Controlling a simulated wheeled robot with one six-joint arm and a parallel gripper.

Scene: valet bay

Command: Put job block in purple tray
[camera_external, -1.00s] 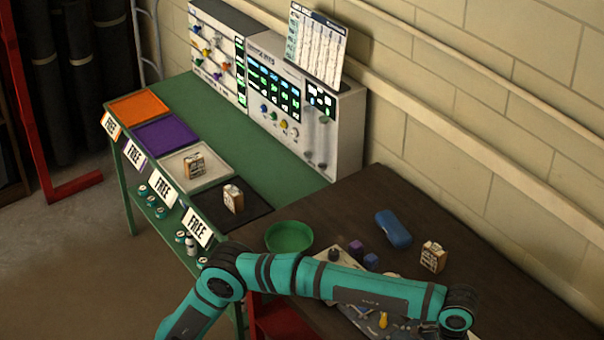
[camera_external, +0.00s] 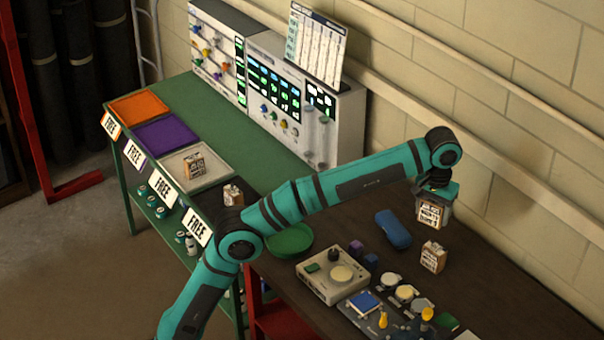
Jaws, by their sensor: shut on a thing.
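My gripper (camera_external: 434,198) is shut on a job block (camera_external: 431,215), a tan block with dark printed markings. It holds the block raised over the right part of the brown table, near the wall. A similar block (camera_external: 433,257) stands on the table just below it in the picture. The purple tray (camera_external: 165,133) lies empty on the green bench at the left, between the orange and white trays. My gripper is far to the right of it.
The orange tray (camera_external: 140,106) is empty. The white tray (camera_external: 214,178) and the black tray each hold a similar block. My arm partly hides the black tray and a green bowl (camera_external: 291,240). A blue case (camera_external: 393,229), a grey device (camera_external: 331,282) and consoles (camera_external: 290,90) stand around.

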